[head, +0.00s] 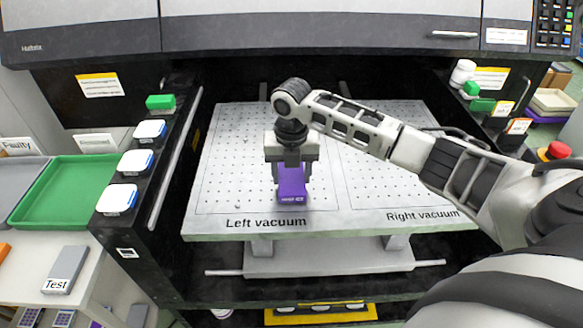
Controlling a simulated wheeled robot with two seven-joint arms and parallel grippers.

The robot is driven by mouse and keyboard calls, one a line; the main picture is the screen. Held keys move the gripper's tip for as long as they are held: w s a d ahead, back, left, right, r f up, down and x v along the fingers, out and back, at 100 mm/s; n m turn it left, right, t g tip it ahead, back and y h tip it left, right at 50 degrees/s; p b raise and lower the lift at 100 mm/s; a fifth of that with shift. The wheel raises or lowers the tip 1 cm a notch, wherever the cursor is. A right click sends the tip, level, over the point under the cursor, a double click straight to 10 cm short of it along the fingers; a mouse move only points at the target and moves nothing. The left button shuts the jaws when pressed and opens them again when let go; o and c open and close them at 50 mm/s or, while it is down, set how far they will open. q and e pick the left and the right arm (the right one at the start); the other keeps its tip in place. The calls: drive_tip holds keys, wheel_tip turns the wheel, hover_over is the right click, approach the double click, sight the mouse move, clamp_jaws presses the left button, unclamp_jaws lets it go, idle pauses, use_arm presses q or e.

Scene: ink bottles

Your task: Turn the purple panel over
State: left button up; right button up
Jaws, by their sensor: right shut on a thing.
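The purple panel (292,192) is over the left half of the perforated plate, a little behind the "Left vacuum" label. My right gripper (292,172) comes down on it from above and is shut on it. The fingers hide the panel's far part. The panel's near end shows small pale print. I cannot tell whether the panel touches the plate or is held just above it. My left gripper is not in view.
The plate (370,185) has a bare "Right vacuum" half, partly under my right arm. A green tray (65,190) lies left. A red emergency knob (558,151) is at right. The machine's hood (300,35) overhangs behind.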

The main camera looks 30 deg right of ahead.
drive_tip(key=shift+f, duration=0.25)
drive_tip(key=o, duration=1.1)
drive_tip(key=shift+o, duration=0.2)
wheel_tip(320, 180, up, 16)
drive_tip(key=shift+b, duration=0.3)
